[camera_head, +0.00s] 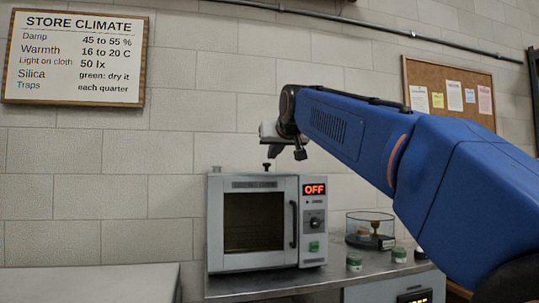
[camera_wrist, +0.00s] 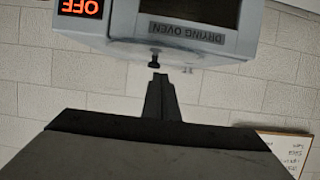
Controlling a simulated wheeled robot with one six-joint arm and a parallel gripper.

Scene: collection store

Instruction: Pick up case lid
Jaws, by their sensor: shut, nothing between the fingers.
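I cannot pick out a case lid for certain in either view. A clear round glass vessel (camera_head: 354,222) stands on the counter right of the drying oven, with a brownish object and a dark piece in it; whether it has a lid I cannot tell. My gripper (camera_head: 273,158) is shut and empty, in the air above the oven. In the wrist view, which is upside down, my gripper's fingertips (camera_wrist: 157,77) are together, in line with a small black knob (camera_wrist: 154,57) on the oven's top. The knob also shows in the head view (camera_head: 267,167); contact is unclear.
The grey drying oven (camera_head: 283,252) reads OFF, its door shut. Small green-and-white jars (camera_head: 354,262) stand on the metal counter (camera_head: 300,281) near the glass vessel. A bare grey surface (camera_head: 90,282) lies at left. A climate sign (camera_head: 75,57) and corkboard (camera_head: 450,73) hang behind.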

